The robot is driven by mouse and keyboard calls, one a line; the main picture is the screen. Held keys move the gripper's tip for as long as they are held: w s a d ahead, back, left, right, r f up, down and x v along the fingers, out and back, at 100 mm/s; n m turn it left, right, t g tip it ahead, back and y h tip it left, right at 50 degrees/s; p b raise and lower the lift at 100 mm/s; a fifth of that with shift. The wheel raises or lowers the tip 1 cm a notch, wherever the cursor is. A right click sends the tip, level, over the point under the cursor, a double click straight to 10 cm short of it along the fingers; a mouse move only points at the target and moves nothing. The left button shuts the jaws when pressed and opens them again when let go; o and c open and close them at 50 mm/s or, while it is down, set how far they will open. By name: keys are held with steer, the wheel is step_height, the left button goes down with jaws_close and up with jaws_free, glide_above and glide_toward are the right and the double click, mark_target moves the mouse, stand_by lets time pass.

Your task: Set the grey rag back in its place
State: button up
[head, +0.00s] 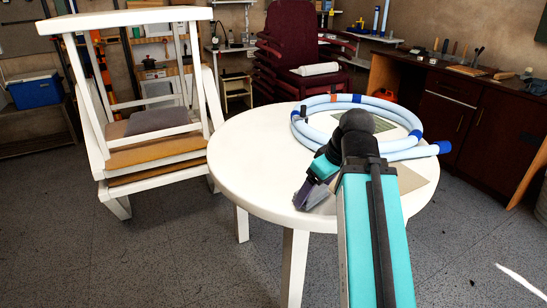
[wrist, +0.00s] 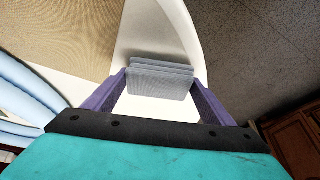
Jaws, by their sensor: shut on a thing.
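The grey rag (wrist: 160,80) shows in the wrist view as a folded stack of layers between the two purple fingers of my gripper (wrist: 159,78). My gripper is shut on it, one finger at each side. In the head view my gripper (head: 306,194) points down over the left front part of the white round table (head: 245,165), near its edge. The rag is hard to make out there. I cannot tell whether the rag touches the table top.
A coiled light-blue hose (head: 430,148) lies on the table's right and back part, beside my arm. A white wooden chair (head: 90,110) with a grey piece (head: 157,121) on its tan seat stands left. The table's left part is clear.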

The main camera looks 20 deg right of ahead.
steer(key=shift+f+b, duration=0.35)
steer(key=shift+b, duration=0.05)
stand_by(0.4)
steer(key=o, duration=1.1)
steer(key=shift+o, duration=0.2)
steer(key=shift+r, duration=0.1)
steer(key=p+v, duration=0.4)
steer(key=v, duration=0.9)
steer(key=shift+r, duration=0.3)
steer(key=shift+s+d, duration=0.1)
steer(key=shift+s, duration=0.15)
